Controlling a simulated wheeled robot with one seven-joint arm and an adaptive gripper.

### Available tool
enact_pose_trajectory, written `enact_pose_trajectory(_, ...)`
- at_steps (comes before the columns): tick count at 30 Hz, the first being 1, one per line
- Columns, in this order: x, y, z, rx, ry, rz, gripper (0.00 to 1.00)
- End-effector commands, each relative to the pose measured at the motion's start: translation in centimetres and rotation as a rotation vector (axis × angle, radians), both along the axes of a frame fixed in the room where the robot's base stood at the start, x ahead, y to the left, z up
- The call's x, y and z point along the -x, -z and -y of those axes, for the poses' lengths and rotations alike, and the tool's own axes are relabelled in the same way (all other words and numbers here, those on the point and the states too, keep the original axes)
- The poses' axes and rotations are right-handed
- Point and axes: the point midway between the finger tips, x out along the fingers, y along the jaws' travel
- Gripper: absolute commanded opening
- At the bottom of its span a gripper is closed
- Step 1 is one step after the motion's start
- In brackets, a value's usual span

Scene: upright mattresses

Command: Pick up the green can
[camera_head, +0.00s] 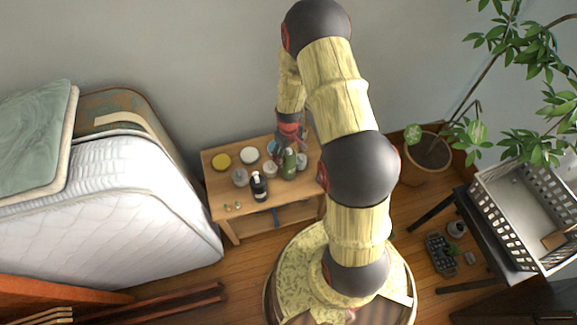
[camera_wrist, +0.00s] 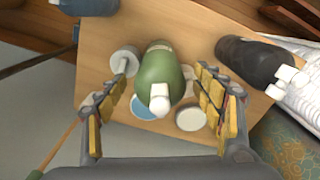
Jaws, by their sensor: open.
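The green can (camera_head: 289,164) stands on the small wooden table, toward its right side. It looks like a rounded green bottle with a white top. In the wrist view the green can (camera_wrist: 160,75) lies in line with the gap between my fingers, its white top toward the camera. My gripper (camera_head: 283,152) is right at the can in the head view, pointing down at the table. In the wrist view my gripper (camera_wrist: 163,80) is open, with one finger on each side of the can. Whether either finger touches it, I cannot tell.
The wooden table (camera_head: 215,192) also holds a dark bottle (camera_head: 259,187), a grey jar (camera_head: 240,178), a yellow disc (camera_head: 221,161) and several white jars. A grey jar (camera_wrist: 123,60) is close to the left finger. Upright mattresses (camera_head: 120,190) stand left; a potted plant (camera_head: 428,150) stands right.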

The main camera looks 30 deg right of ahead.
Motion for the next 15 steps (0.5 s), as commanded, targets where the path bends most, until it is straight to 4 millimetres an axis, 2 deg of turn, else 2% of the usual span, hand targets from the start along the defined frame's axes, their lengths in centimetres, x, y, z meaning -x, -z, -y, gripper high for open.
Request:
enact_pose_trajectory(2,-0.08,0.51,0.02,0.001,0.0,0.001,0.68)
enact_pose_trajectory(8,-0.09,0.39,0.02,0.001,0.0,0.002,0.67)
enact_pose_trajectory(15,-0.08,0.38,0.02,0.001,0.0,0.001,0.54)
